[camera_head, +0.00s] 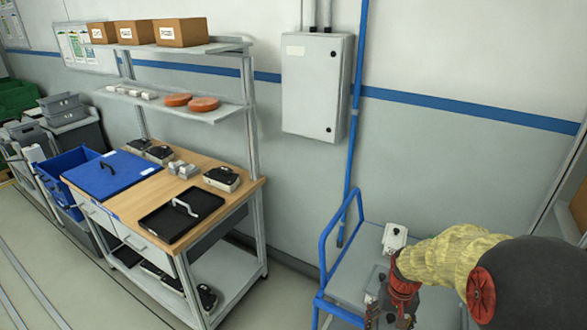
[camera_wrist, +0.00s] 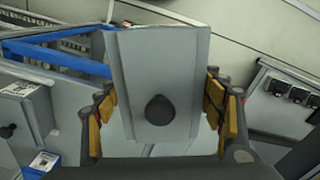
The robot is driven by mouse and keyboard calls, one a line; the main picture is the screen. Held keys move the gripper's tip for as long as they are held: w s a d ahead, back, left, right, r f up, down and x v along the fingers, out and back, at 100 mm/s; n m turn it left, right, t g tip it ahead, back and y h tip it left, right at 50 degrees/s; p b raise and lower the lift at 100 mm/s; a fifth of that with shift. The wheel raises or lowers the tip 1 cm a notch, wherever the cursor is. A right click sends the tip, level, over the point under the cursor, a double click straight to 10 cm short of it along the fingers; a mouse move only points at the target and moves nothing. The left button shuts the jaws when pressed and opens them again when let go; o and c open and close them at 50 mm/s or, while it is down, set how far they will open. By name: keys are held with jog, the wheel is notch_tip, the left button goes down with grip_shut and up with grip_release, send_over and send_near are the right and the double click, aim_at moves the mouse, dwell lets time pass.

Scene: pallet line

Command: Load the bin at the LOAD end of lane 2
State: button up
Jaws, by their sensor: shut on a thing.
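My gripper (camera_wrist: 160,108) has its yellow-padded fingers on both sides of a grey box-like part with a dark round knob (camera_wrist: 150,65), and is shut on it. In the head view my gripper (camera_head: 385,312) is low at the right, over the blue-railed cart (camera_head: 325,255); the held part is mostly hidden there. A pale box with a dark knob (camera_head: 395,237) stands on the cart just beyond my gripper; a similar box shows in the wrist view (camera_wrist: 28,105). I cannot make out a lane number or a LOAD sign. A blue bin (camera_head: 62,195) stands at the far left.
Grey bins (camera_head: 62,105) are stacked at the far left. A grey wall cabinet (camera_head: 315,85) hangs behind. Floor before the bench is clear.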

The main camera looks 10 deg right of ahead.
jog(key=w+a+f+n, duration=0.3)
jog(key=w+a+f, duration=0.2)
jog(key=w+a, duration=0.5)
jog(key=a, duration=0.2)
jog(key=shift+a, duration=0.35)
jog(key=shift+r, duration=0.1)
